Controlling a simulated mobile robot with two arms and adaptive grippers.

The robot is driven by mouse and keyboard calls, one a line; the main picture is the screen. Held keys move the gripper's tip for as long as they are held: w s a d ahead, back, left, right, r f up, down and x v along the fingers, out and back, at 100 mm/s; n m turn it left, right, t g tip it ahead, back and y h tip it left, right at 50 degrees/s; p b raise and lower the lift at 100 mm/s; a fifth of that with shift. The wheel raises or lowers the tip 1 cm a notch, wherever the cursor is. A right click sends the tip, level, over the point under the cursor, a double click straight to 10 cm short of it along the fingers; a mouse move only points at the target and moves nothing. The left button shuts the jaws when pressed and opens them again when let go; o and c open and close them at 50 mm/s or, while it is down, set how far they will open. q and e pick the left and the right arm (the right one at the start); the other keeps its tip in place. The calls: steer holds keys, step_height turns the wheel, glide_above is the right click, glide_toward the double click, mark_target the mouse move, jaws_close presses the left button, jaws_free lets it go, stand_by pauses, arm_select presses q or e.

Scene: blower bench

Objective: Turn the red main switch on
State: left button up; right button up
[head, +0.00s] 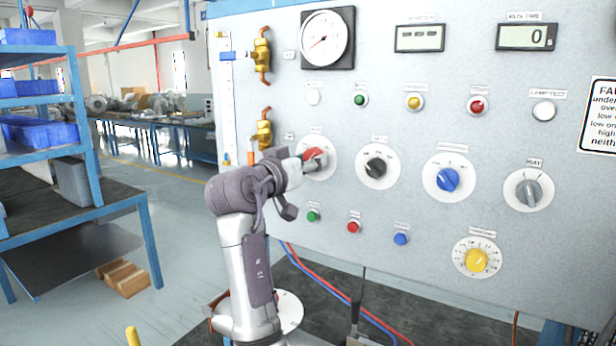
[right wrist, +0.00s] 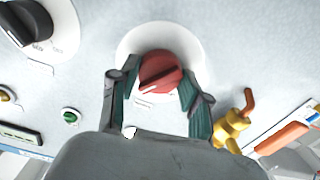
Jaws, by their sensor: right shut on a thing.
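The red main switch (head: 314,155) is a round red knob on a white disc, at the left of the knob row on the grey panel (head: 400,100). In the right wrist view the red knob (right wrist: 160,72) sits between the two fingers. My right gripper (head: 308,162) reaches the panel from the left and is shut on the red knob; it also shows in the right wrist view (right wrist: 158,88). The gripper hides part of the knob's disc in the head view. My left gripper is not in view.
To the right are a black knob (head: 376,167), a blue knob (head: 447,180) and a grey knob (head: 529,192). A yellow knob (head: 476,260) is lower. Small green (head: 313,216) and red (head: 354,227) buttons lie below. Brass valves (head: 263,133) are at the panel's left edge.

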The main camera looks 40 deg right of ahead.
steer(key=shift+f+m+b, duration=0.1)
steer(key=shift+m+b, duration=0.5)
steer(key=shift+m, duration=0.1)
steer(key=o, duration=1.2)
steer(key=shift+c, duration=0.2)
steer(key=shift+a, duration=0.1)
steer(key=v, duration=1.2)
